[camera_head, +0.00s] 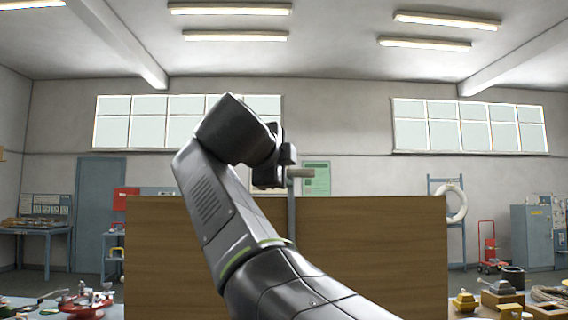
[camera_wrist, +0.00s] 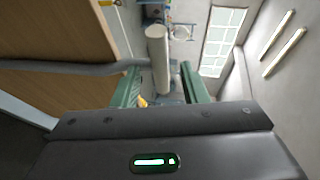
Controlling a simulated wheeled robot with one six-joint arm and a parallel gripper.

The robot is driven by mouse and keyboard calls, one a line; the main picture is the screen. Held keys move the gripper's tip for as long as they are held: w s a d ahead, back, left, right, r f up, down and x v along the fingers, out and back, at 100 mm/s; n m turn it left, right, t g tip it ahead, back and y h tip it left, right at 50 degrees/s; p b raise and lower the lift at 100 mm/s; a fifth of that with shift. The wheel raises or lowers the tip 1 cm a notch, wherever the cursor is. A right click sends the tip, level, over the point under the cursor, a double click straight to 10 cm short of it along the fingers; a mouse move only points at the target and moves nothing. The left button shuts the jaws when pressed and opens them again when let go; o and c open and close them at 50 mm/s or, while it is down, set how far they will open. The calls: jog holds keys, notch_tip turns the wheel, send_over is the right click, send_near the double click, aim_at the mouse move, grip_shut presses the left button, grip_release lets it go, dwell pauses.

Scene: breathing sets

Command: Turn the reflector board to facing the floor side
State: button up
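The reflector board (camera_head: 385,240) is a wide brown wood-grained panel. It stands upright in the head view with its broad face toward me, and my arm covers part of it. It also fills the upper left of the wrist view (camera_wrist: 60,35). A pale cylindrical handle (camera_head: 302,173) sticks out sideways above the board's top edge, by a thin grey post (camera_head: 291,218). My gripper (camera_head: 283,168) is at the handle's left end. In the wrist view its green fingers (camera_wrist: 160,86) are apart, with the handle (camera_wrist: 157,50) between them and gaps on both sides.
Low surfaces with loose parts flank the board: a red round fitting (camera_head: 85,302) at left, yellow and dark parts (camera_head: 500,287) at right. A blue door (camera_head: 100,210), a workbench (camera_head: 45,230) and a grey cabinet (camera_head: 532,235) stand farther back.

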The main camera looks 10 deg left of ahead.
aim_at(293, 175)
jog(key=b+v, duration=0.1)
jog(key=v, duration=0.7)
dwell(0.5)
jog(key=p+x, duration=0.2)
jog(key=x, duration=1.1)
jog(key=shift+w, duration=0.35)
